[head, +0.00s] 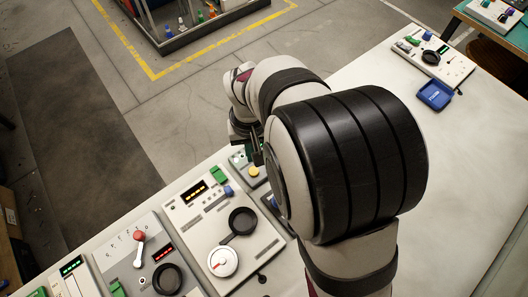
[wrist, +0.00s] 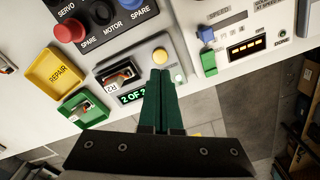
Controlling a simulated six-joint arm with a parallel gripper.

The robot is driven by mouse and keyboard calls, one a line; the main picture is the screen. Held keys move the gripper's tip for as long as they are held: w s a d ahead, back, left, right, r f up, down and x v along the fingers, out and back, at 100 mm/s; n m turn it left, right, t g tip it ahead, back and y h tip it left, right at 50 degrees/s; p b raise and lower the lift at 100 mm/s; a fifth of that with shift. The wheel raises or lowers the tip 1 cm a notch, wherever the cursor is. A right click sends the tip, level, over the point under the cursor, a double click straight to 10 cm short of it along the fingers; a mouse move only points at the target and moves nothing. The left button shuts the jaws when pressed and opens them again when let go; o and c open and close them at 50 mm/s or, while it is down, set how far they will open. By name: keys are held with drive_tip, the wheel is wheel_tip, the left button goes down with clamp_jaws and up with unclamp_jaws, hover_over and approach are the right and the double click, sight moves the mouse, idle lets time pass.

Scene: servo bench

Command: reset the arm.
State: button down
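My gripper (wrist: 161,72) shows in the wrist view as two dark green fingers side by side, closed together with nothing visible between them. Its tips appear over or in front of a grey unit (wrist: 135,75) with a round yellow button (wrist: 160,56) and a green-lit display (wrist: 138,96) reading "2 OF" and a partly covered character. I cannot tell whether the tips touch the unit. In the head view, my arm hides most of the gripper (head: 257,152), which is near the bench's far-left edge; the yellow button (head: 253,171) shows just below it.
A yellow REPAIR tray (wrist: 52,69) and a green tray (wrist: 64,110) holding a small part lie left of the unit. Red (wrist: 70,29), black and blue knobs stand above. Control panels (head: 190,233) line the bench's left edge. A blue tray (head: 448,94) lies on the clearer right side.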

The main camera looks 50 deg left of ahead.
drive_tip(key=w+d+r+m, duration=0.4)
drive_tip(key=d+r, duration=0.1)
drive_tip(key=d, duration=0.4)
drive_tip(key=w+d+r+m, duration=0.3)
drive_tip(key=d+r, duration=0.1)
drive_tip(key=d, duration=0.4)
drive_tip(key=s+d+r+m+y, duration=0.1)
drive_tip(key=s+d+m, duration=0.3)
drive_tip(key=d, duration=0.4)
drive_tip(key=s+d+r+m, duration=0.2)
drive_tip(key=s+d+m, duration=0.3)
drive_tip(key=d, duration=0.4)
drive_tip(key=shift+m+y, duration=0.4)
drive_tip(key=shift+m, duration=0.4)
